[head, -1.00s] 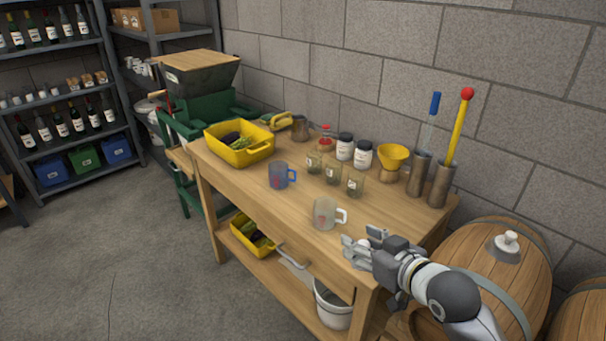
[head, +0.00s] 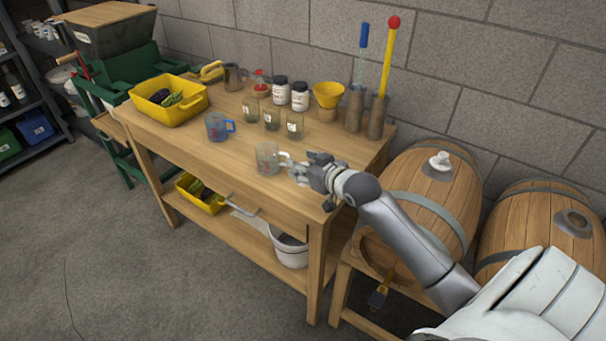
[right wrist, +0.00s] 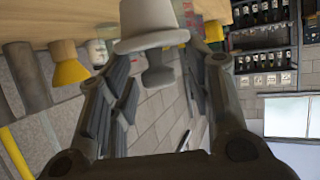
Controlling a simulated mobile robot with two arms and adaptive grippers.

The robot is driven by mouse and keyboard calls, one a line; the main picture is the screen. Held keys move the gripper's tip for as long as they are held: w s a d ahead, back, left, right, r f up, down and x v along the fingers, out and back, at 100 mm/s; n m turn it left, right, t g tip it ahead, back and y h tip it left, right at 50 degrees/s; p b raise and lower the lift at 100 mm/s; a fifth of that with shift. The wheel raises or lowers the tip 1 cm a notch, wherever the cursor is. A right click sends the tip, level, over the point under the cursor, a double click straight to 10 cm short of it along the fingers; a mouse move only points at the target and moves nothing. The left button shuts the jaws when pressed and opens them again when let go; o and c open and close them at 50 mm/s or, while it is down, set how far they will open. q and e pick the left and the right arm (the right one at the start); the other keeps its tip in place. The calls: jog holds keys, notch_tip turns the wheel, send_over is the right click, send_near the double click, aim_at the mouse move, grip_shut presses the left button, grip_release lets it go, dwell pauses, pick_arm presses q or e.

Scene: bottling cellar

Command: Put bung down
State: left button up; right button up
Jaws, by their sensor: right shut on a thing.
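My right gripper (head: 306,170) is over the near right part of the wooden workbench (head: 230,185), close to the clear mug's handle. It is shut on a pale grey bung (right wrist: 150,28), whose darker knob shows between the fingers in the right wrist view. The bung is small and partly hidden in the head view, and I cannot tell whether it touches the bench top. The clear mug (head: 267,159) stands upright just left of the gripper. My left gripper is not in view.
Several jars, a yellow funnel (head: 328,94) and two metal cylinders holding tools line the bench's back. A blue mug (head: 216,126) and yellow crate (head: 170,115) stand left. Right of the bench, one barrel (head: 430,195) has a white bung; another (head: 540,215) has an open hole.

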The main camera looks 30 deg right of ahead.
jog(key=shift+w+d+f, duration=0.25)
jog(key=shift+w+f, duration=0.2)
jog(key=shift+f, duration=0.15)
jog(key=shift+w+d+f, duration=0.25)
jog(key=shift+w+f, duration=0.2)
jog(key=shift+f, duration=1.65)
jog(key=o, duration=1)
jog(key=v, duration=1.2)
jog(key=shift+r, duration=0.1)
